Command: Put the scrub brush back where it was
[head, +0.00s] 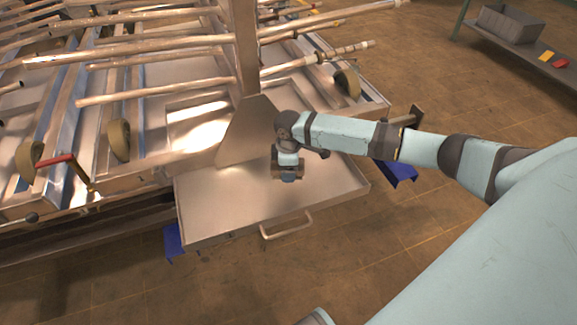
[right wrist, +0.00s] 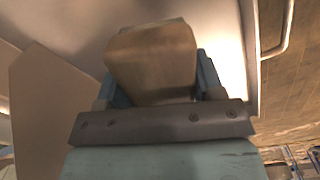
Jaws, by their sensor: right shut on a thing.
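My right gripper (head: 288,174) points down over the metal tray (head: 215,217) with the front handle. In the right wrist view its two blue fingers (right wrist: 157,88) are shut on a brown, block-shaped thing, which I take to be the scrub brush (right wrist: 152,58). Its bristles do not show. In the head view the brush is small and mostly hidden by the gripper. I cannot tell whether it touches the tray. My left gripper is not in view.
An upright metal post with a flared plate (head: 250,130) stands just left of my right gripper. Several metal rods (head: 150,89) lie across the frame behind. The tray's handle (head: 286,228) sticks out in front. The tray's front left is bare. A grey bin (head: 510,24) stands far right.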

